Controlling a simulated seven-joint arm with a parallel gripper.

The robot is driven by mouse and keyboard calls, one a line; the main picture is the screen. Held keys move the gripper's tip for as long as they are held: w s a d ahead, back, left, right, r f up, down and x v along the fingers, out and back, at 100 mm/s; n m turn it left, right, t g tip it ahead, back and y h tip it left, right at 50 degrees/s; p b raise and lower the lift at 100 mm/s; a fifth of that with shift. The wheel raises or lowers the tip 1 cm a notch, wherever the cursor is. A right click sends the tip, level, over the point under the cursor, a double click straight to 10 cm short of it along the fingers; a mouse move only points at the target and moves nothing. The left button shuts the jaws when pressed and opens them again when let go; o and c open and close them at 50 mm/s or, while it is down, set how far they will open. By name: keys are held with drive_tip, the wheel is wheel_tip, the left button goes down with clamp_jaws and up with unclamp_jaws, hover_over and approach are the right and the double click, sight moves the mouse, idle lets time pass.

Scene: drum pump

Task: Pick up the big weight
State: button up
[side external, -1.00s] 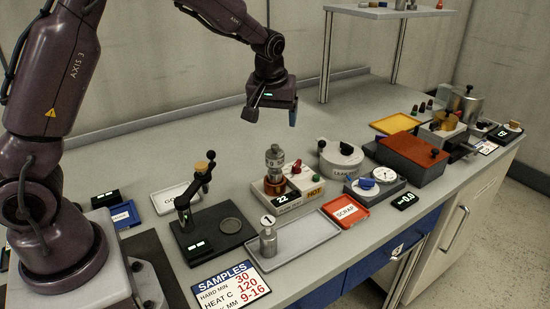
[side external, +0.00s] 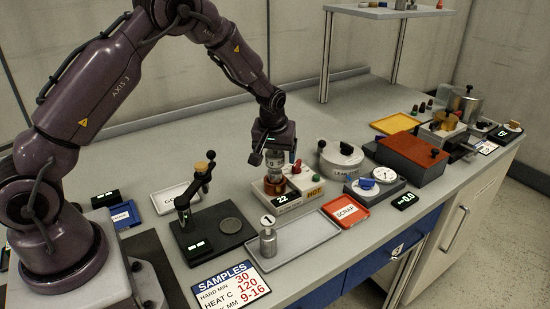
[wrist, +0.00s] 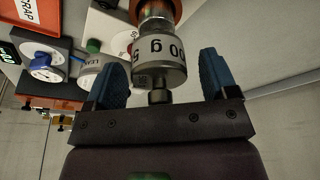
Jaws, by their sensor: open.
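A gap shows on both sides in the wrist view. A smaller-looking silver weight with a round "1" tag (side external: 268,243) stands on the grey tray (side external: 312,230).
A black stand with a lever (side external: 195,208) is left of the heater. The white leak-test pot (side external: 340,158), red scrap tray (side external: 345,211) and dial unit (side external: 376,186) are to the right. The bench behind the heater is clear.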

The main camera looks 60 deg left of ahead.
drive_tip(key=shift+c, duration=0.2)
drive_tip(key=shift+r, duration=0.1)
drive_tip(key=c, duration=1.4)
drive_tip(key=shift+o, duration=0.2)
